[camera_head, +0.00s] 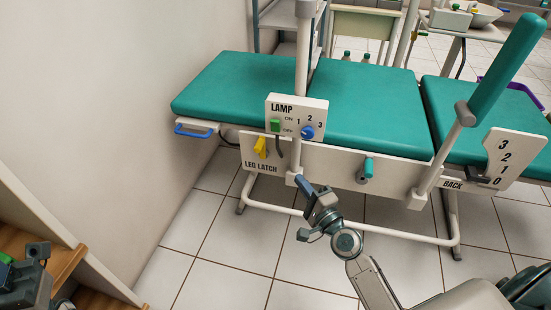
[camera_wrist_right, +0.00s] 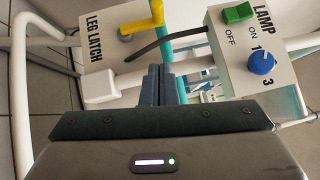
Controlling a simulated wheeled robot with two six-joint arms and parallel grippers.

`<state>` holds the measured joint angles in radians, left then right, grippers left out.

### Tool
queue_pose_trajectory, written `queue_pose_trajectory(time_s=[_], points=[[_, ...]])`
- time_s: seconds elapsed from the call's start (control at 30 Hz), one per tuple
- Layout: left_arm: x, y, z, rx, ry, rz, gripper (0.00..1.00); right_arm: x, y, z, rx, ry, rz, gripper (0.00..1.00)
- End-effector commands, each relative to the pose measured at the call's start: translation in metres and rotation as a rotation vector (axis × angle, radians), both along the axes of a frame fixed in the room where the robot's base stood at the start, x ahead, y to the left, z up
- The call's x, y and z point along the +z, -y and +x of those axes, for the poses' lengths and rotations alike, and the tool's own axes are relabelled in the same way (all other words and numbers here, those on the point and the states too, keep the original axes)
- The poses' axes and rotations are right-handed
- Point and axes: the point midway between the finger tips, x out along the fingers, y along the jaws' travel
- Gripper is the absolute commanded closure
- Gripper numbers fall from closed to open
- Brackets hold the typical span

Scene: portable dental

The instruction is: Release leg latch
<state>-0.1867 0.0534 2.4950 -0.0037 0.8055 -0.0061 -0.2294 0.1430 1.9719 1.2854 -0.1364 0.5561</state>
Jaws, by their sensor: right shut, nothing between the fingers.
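The leg latch is a yellow handle (camera_head: 260,147) on a white panel lettered LEG LATCH (camera_head: 262,165), under the left part of the teal dental chair (camera_head: 240,85). In the right wrist view the yellow handle (camera_wrist_right: 143,22) shows at the top, beside the lettering. My right gripper (camera_head: 303,184) is in front of and below the panel, to the right of the handle and apart from it. Its two fingers (camera_wrist_right: 160,84) are together and empty. My left gripper (camera_head: 35,270) is partly in view at the lower left edge; its fingers cannot be made out.
The LAMP box (camera_head: 297,117) with a green switch and blue knob sits on a post right of the latch. A blue side handle (camera_head: 196,128), a teal knob (camera_head: 368,168) and a BACK lever plate (camera_head: 512,158) are nearby. A wooden shelf (camera_head: 60,262) stands lower left.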

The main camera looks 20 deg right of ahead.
Motion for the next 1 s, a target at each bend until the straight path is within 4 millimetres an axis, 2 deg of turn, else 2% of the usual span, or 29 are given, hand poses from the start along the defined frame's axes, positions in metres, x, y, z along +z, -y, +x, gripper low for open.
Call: queue_pose_trajectory(time_s=[0.17,0.57,0.73,1.0], points=[[0.004,0.000,0.000,-0.003,-0.004,0.004,0.57,0.005,-0.003,0.019,-0.001,0.003,0.002,1.00],[0.008,0.000,0.001,-0.008,-0.014,0.013,0.57,0.013,-0.019,0.099,0.001,0.002,0.001,1.00],[0.010,0.000,0.001,-0.007,-0.016,0.013,0.57,0.016,-0.040,0.112,0.001,0.001,0.003,1.00],[0.008,0.000,0.001,-0.008,-0.023,0.014,0.57,0.017,-0.051,0.119,0.001,0.000,0.000,1.00]])
